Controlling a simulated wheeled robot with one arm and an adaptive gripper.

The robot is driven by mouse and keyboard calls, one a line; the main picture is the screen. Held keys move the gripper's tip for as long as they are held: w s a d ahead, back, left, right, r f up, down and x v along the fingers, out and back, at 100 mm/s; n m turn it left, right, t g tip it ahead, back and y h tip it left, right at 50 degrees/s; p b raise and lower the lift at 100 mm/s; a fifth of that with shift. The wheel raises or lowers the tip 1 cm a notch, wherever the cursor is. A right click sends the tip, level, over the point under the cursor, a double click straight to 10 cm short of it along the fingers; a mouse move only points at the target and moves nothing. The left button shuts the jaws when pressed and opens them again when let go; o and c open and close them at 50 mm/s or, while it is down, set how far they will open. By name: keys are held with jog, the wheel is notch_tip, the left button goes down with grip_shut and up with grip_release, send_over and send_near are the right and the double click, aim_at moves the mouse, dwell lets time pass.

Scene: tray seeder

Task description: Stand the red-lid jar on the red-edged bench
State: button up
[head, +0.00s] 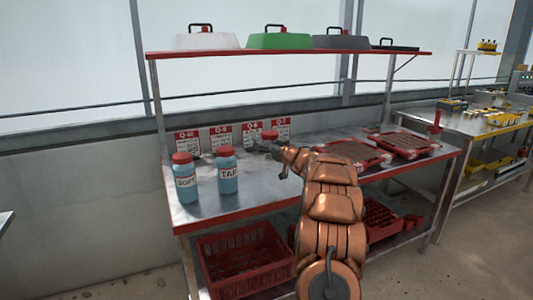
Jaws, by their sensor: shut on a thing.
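The red-edged bench (240,211) stands ahead, with a grey metal top and a red front edge. My copper arm reaches over it from the lower right. My gripper (263,146) is small and dark in the head view, above the rear middle of the bench top. It is shut on the red-lid jar (270,134); its red lid shows just above the fingers. Most of the jar's body is hidden or too small to make out. Whether its base touches the bench top I cannot tell.
Two blue bottles with red lids, labelled SOFT (186,185) and TAP (228,178), stand on the bench's left part. Label cards (222,137) line the back. Red-rimmed trays (409,143) lie at the right. An upper shelf (290,52) holds domed covers. A red crate (245,264) sits below.

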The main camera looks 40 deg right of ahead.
jog(key=shift+f+b, duration=0.55)
jog(key=shift+f, duration=1.2)
jog(key=o, duration=1.1)
jog(key=shift+f, duration=0.1)
jog(key=shift+s, duration=0.3)
jog(key=s, duration=0.3)
jog(key=s+a, duration=0.1)
jog(key=s, duration=0.7)
jog(key=shift+s+a+p, duration=0.2)
jog(key=shift+a+p, duration=0.1)
jog(key=shift+a, duration=0.05)
